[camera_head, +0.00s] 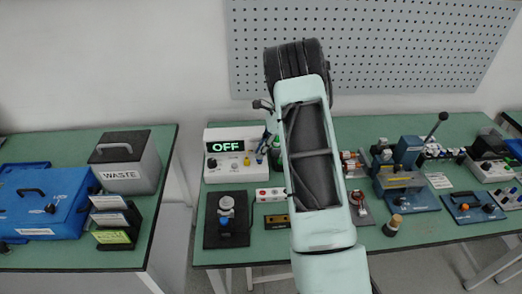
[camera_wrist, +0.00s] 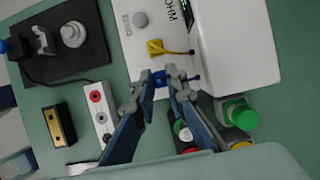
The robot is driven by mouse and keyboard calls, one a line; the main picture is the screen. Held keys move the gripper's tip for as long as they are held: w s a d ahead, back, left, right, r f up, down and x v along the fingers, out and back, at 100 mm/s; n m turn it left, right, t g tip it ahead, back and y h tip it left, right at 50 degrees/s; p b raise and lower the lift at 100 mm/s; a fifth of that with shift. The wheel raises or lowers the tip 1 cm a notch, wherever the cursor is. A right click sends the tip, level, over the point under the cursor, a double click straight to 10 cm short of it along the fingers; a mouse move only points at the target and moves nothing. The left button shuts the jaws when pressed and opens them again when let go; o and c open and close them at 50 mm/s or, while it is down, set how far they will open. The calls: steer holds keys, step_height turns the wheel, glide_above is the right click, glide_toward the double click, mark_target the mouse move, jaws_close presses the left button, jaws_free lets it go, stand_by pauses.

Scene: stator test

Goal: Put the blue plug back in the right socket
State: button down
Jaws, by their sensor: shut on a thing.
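The blue plug (camera_wrist: 160,79) is between the two fingertips of my gripper (camera_wrist: 160,84) in the wrist view. My gripper is shut on it, close to the front of the white meter (camera_wrist: 140,42). A yellow plug (camera_wrist: 156,47) with a short lead is on the meter face beside it.
A white box with red and black sockets (camera_wrist: 97,98) lies left of my fingers. A green-capped bottle (camera_wrist: 238,114) stands close on the right. A dark stand (camera_head: 226,222) is in front of the meter. A waste box (camera_head: 124,163) is on the left table.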

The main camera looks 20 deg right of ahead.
steer(key=shift+f+b, duration=0.55)
steer(key=shift+f, duration=0.3)
stand_by(0.8)
steer(key=c, duration=1.8)
jaws_free()
steer(key=shift+c, duration=0.2)
steer(key=v, duration=1.2)
